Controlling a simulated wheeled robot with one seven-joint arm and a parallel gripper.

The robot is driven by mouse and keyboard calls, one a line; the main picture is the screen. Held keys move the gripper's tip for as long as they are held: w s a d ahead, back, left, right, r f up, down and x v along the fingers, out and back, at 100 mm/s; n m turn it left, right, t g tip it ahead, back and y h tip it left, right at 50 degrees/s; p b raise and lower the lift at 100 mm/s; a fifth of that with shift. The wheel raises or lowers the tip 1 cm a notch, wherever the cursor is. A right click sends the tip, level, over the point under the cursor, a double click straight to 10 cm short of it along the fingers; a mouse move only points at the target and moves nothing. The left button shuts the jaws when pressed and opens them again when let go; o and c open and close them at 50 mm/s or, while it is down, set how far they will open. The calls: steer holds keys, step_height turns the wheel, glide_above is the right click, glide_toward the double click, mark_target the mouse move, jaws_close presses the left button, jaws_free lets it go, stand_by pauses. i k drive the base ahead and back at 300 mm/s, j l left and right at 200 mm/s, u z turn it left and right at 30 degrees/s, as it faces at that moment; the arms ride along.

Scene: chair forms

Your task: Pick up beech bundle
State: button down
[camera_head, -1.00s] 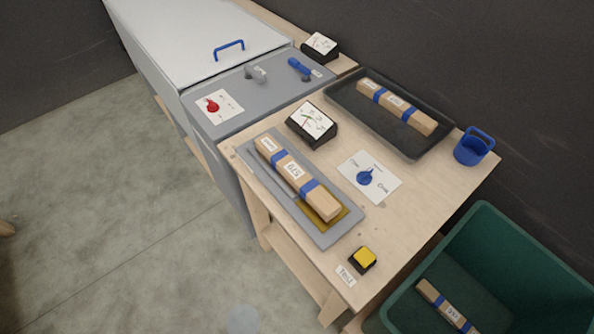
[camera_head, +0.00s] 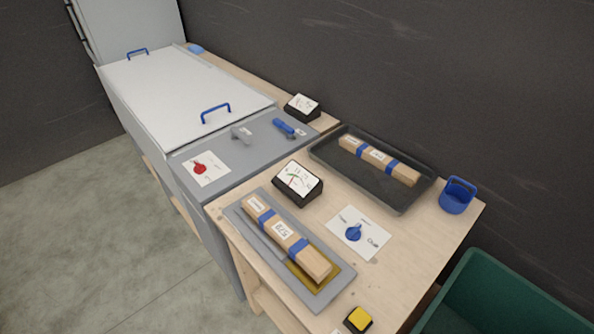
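Two like wooden bundles with blue bands and white labels are on the wooden table; I cannot tell by looks which is beech. One bundle (camera_head: 285,238) lies on a grey plate (camera_head: 246,229) with a brass-coloured patch near the front of the table. The other bundle (camera_head: 378,160) lies in a black tray (camera_head: 390,199) at the back. My gripper is not in view.
A dial box (camera_head: 297,182), a card with a blue knob (camera_head: 354,233), a blue cup (camera_head: 457,195) and a yellow button (camera_head: 358,319) share the table (camera_head: 404,240). A long grey-white cabinet (camera_head: 180,98) with blue handles adjoins left. A green bin (camera_head: 500,300) stands at lower right.

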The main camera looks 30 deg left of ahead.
mark_target(317, 266)
steer(key=j+z, duration=0.1)
steer(key=z, duration=0.25)
steer(key=j+z, duration=0.3)
steer(key=j, duration=0.2)
steer(key=j+z, duration=0.35)
steer(key=j, duration=0.2)
